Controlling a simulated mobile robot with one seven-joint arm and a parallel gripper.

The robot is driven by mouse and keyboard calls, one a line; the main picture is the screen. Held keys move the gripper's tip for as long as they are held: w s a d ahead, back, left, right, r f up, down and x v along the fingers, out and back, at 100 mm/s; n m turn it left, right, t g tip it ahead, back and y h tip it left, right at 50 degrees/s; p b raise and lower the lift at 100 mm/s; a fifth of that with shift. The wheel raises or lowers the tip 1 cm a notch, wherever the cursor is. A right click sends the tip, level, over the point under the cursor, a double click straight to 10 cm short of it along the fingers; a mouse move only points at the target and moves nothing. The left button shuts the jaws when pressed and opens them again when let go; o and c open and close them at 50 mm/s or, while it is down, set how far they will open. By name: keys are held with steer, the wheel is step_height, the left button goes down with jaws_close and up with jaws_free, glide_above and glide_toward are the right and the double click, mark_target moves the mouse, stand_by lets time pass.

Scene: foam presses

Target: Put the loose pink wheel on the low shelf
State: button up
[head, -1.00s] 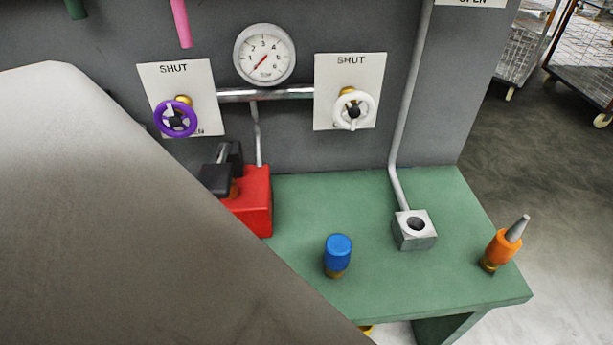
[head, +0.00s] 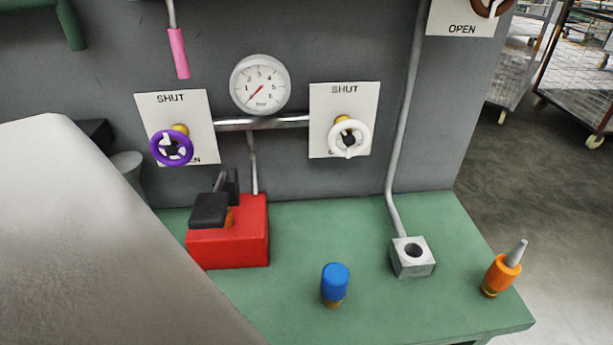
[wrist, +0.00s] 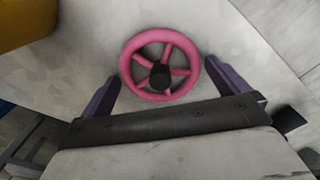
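The pink wheel (wrist: 160,64), with several spokes and a black hub, shows in the wrist view with its face toward the camera, over a pale mottled surface (wrist: 85,45). My gripper (wrist: 163,72) is open, with one purple finger on either side of the wheel. There is a visible gap between each finger and the rim in the picture. I cannot tell how far the wheel is from the fingertips in depth. In the head view my gripper and the pink wheel are not visible. I cannot make out the low shelf for certain in either view.
A green bench (head: 300,290) carries a red block (head: 230,245) with a black top, a blue-capped part (head: 335,282), a grey socket block (head: 412,262) and an orange nozzle (head: 502,272). Purple (head: 172,148) and white (head: 348,138) wheels sit on the panel. A yellow object (wrist: 22,22) is near the wrist.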

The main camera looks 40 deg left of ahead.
step_height(320, 180, up, 12)
steer(key=shift+r+p, duration=0.2)
steer(key=shift+p, duration=0.2)
stand_by(0.4)
